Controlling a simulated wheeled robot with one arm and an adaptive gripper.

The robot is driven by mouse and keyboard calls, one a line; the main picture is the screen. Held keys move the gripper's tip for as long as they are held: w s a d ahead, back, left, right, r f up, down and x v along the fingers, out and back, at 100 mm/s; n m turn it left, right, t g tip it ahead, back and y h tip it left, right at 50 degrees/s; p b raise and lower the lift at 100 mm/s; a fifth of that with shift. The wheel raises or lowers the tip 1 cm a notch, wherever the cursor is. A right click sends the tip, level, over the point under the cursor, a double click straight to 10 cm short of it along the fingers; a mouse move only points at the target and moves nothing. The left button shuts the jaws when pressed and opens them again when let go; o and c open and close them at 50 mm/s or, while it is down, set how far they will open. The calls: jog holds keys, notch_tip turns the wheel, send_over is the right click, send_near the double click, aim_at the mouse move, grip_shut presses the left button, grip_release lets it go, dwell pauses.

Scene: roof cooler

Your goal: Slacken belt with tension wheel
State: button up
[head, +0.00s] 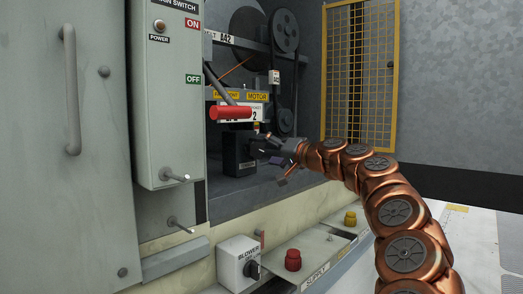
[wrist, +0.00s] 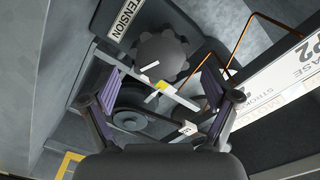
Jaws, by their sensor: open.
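The tension wheel (wrist: 160,57) is a dark grey lobed knob with a white mark, in the upper middle of the wrist view beside a TENSION label (wrist: 128,18). My gripper (wrist: 160,82) is open, its two purple-padded fingers spread left and right. The wheel appears beyond and between the fingertips, with no visible contact. In the head view my gripper (head: 277,152) is beside a black box (head: 240,152) below the MOTOR sign; I cannot make out the wheel there. The black belt (head: 297,85) runs between an upper pulley (head: 285,30) and a lower pulley (head: 286,120).
The switch cabinet (head: 168,100) stands left. A BLOWER switch (head: 239,262) and a red knob (head: 292,260) are below. A yellow mesh guard (head: 360,75) stands at the right. Copper pipes (wrist: 235,50) pass near the right finger.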

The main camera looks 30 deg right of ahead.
jog(key=v, duration=0.8)
jog(key=shift+s, duration=0.25)
